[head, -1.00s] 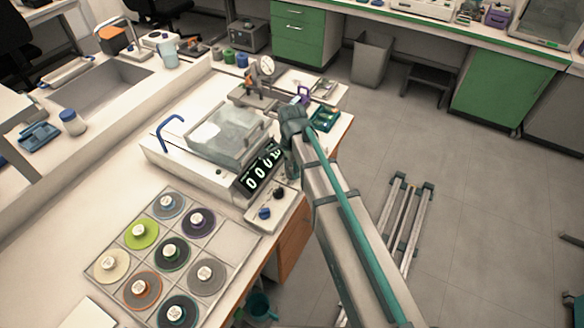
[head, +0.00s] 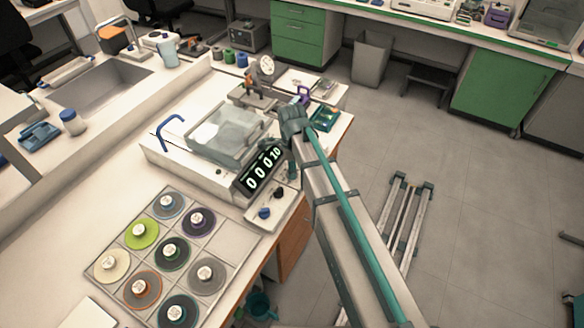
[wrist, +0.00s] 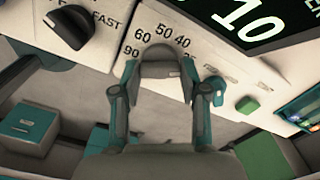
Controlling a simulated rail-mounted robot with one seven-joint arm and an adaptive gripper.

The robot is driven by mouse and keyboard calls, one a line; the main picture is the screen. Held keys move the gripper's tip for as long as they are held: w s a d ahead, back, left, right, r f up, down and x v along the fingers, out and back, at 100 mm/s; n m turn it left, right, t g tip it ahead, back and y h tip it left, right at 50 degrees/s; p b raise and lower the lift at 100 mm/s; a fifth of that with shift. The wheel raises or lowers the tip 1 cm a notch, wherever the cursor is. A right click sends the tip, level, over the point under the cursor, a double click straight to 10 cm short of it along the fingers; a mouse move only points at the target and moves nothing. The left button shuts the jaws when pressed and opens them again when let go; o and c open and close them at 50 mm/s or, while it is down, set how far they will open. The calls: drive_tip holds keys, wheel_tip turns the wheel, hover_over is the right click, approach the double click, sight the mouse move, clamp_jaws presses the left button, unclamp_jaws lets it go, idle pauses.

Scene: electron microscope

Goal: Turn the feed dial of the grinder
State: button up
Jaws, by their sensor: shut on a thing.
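The grinder (head: 165,160) is the white machine with a clear-lidded top on the bench in the head view. Its tilted black display (head: 262,172) reads 0 0 0 10; the 10 also shows large in the wrist view (wrist: 245,22). In the wrist view a grey dial (wrist: 160,66) sits below a printed scale with 40, 50, 60 and 90. My gripper (wrist: 160,79) has its fingers on either side of this dial and is shut on it. The dial's feed label is not readable here. In the head view my arm hides the dial and fingertips.
A black knob (wrist: 68,28) beside the word FAST is left of my gripper in the wrist view. A small panel with a blue knob (head: 265,213) is at the bench edge. A tray of colored discs (head: 215,238) lies in front of the grinder.

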drive_tip(key=o, duration=1.1)
drive_tip(key=shift+o, duration=0.2)
drive_tip(key=shift+r, duration=0.1)
wheel_tip(320, 180, up, 12)
drive_tip(key=shift+d, duration=0.1)
drive_tip(key=s+d+f+n, duration=0.7)
drive_tip(key=d+f+n, duration=0.25)
drive_tip(key=f, duration=0.35)
drive_tip(key=s+d+f+n, duration=0.8)
drive_tip(key=d+f, duration=0.2)
drive_tip(key=f, duration=0.3)
drive_tip(key=s+f+g, duration=0.3)
drive_tip(key=s+f, duration=0.5)
drive_tip(key=s, duration=0.6)
drive_tip(key=s+f+g, duration=0.3)
drive_tip(key=s+f, duration=0.6)
drive_tip(key=s, duration=0.5)
drive_tip(key=shift+a+g, duration=0.25)
drive_tip(key=shift+g, duration=0.15)
